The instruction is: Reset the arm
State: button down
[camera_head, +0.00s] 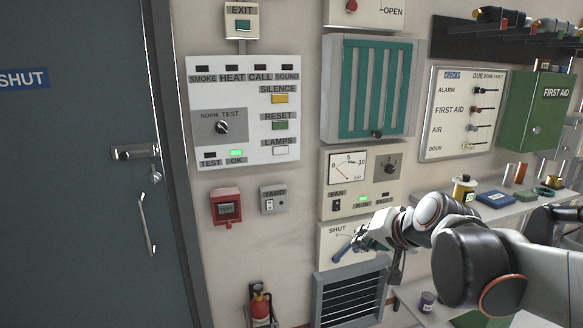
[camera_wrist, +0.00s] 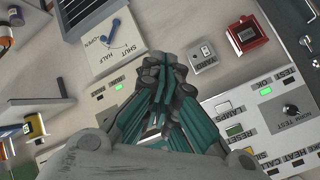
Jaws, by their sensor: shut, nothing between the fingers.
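My gripper (camera_head: 362,238) is in front of the wall, by the fan panel and the SHUT lever panel in the head view. In the wrist view my gripper (camera_wrist: 162,70) has its fingers together with nothing between them. My arm reaches in from the lower right and bends at the wrist. The SHUT/HALF/OPEN panel (camera_wrist: 112,45) with its blue lever (camera_head: 342,254) is partly covered by my gripper in the head view. The alarm panel (camera_head: 245,155), with SILENCE, RESET and LAMPS buttons, is on the wall to the left, apart from my gripper.
A louvred vent (camera_head: 350,296) is below the lever panel. A red call box (camera_head: 226,207) and a YARD switch (camera_head: 273,199) are on the wall at left. Shelves with spools and boxes (camera_head: 494,199) stand at right. The grey door (camera_head: 70,180) fills the left side.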

jog(key=s+d+f+n+g+h, duration=0.1)
jog(key=s+d+f+n, duration=0.1)
jog(key=s, duration=0.9)
jog(key=s+d+f+n+g+h, duration=0.1)
jog(key=s+f, duration=0.3)
jog(key=s, duration=0.7)
jog(key=shift+s+d+f+n+g+h, duration=0.15)
jog(key=shift+d+f+n+g+h, duration=0.25)
jog(key=shift+n+h, duration=0.4)
